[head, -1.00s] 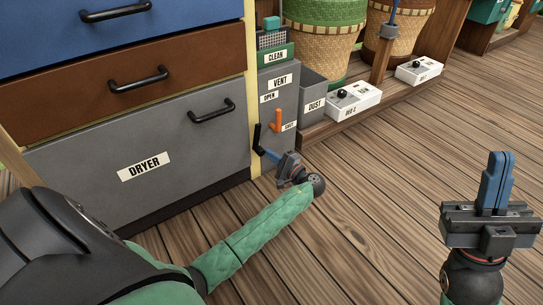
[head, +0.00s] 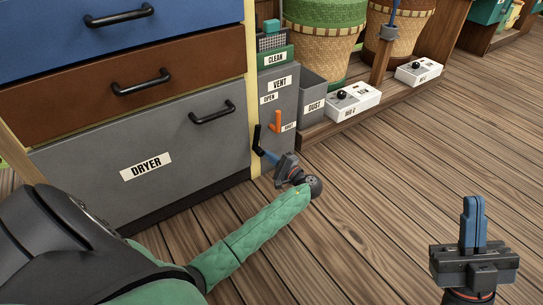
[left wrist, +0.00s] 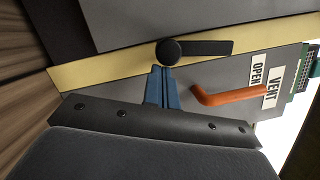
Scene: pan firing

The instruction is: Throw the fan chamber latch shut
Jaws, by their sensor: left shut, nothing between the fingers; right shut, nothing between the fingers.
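A black lever (head: 257,138) stands upright by the yellow post, at the left edge of the grey VENT cabinet (head: 284,102). In the left wrist view, the black lever (left wrist: 207,48) extends right from a round pivot. An orange lever (head: 276,121) sits between the OPEN and SHUT labels; in the wrist view the orange lever (left wrist: 232,97) reaches toward OPEN. No label reads fan chamber. My left gripper (head: 262,152) is shut and empty, its blue fingertips (left wrist: 163,70) close by the black pivot; contact is unclear. My right gripper (head: 474,200) is shut and empty above the floor.
The DRYER drawer front (head: 90,165) lies left of the cabinet. A grey DUST bin (head: 313,97) and white switch boxes (head: 347,101) stand to the right, with woven baskets (head: 326,45) behind. The wooden floor (head: 390,190) is clear.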

